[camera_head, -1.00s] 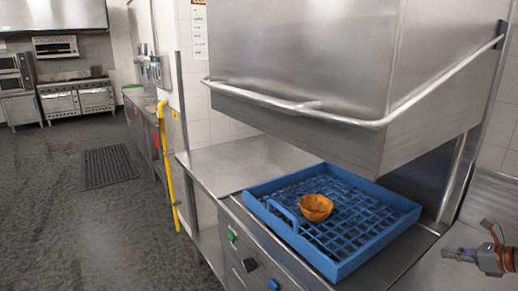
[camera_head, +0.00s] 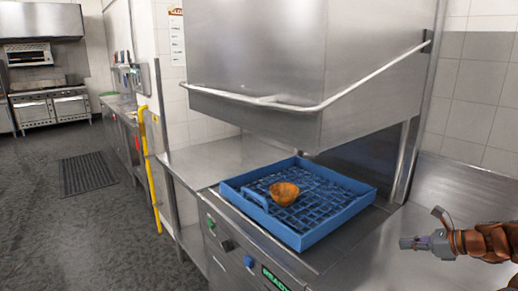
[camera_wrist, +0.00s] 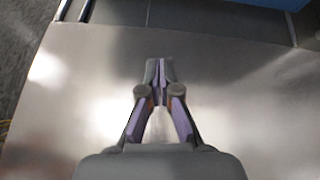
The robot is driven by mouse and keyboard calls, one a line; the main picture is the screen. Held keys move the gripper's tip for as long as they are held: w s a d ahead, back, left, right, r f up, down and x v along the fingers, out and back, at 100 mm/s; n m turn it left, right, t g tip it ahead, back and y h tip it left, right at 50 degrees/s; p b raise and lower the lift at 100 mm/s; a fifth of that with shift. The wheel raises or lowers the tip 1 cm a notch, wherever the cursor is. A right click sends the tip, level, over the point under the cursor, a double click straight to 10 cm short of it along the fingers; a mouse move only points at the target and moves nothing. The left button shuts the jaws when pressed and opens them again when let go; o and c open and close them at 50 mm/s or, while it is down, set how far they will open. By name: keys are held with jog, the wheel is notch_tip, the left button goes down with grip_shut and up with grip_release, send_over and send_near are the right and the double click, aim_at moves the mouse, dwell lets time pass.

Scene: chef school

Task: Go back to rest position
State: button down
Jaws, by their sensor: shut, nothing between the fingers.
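My gripper (camera_head: 408,243) is at the right of the head view, over the bare steel counter to the right of the dishwasher. In the wrist view my gripper (camera_wrist: 161,68) is shut, its fingers together with nothing between them. Steel counter surface (camera_wrist: 250,110) lies beneath it. The gripper is apart from the blue dish rack and from the orange bowl.
An orange bowl (camera_head: 284,194) sits in the blue rack (camera_head: 349,213) under the raised dishwasher hood (camera_head: 262,60) with its handle bar (camera_head: 300,106). A yellow pipe (camera_head: 149,165) stands left of the dishwasher. Open floor (camera_head: 90,230) with a dark mat (camera_head: 87,173) lies at the left.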

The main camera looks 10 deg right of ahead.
jog(key=w+a+r+n+g+y, duration=0.15)
jog(key=a+n, duration=0.25)
jog(key=a, duration=0.4)
jog(key=a+r+n+g, duration=0.2)
jog(key=a+r+n, duration=0.1)
jog(key=a, duration=0.6)
jog(key=s+a+n+g+h, duration=0.1)
jog(key=s+a+n+g, duration=0.3)
jog(key=a, duration=0.6)
jog(key=s+a+n+g, duration=0.2)
jog(key=s+a+n, duration=0.45)
jog(key=a, duration=0.25)
jog(key=s+a+f+n+g+h, duration=0.1)
jog(key=s+n+h, duration=0.2)
jog(key=s, duration=0.7)
jog(key=s+a+f+n+g+h, duration=0.1)
jog(key=s+f+n+h, duration=0.1)
jog(key=s+n, duration=0.6)
jog(key=s+h, duration=0.1)
jog(key=s, duration=0.2)
jog(key=shift+f+h, duration=0.3)
jog(key=shift+h, duration=0.05)
jog(key=shift+s, duration=0.15)
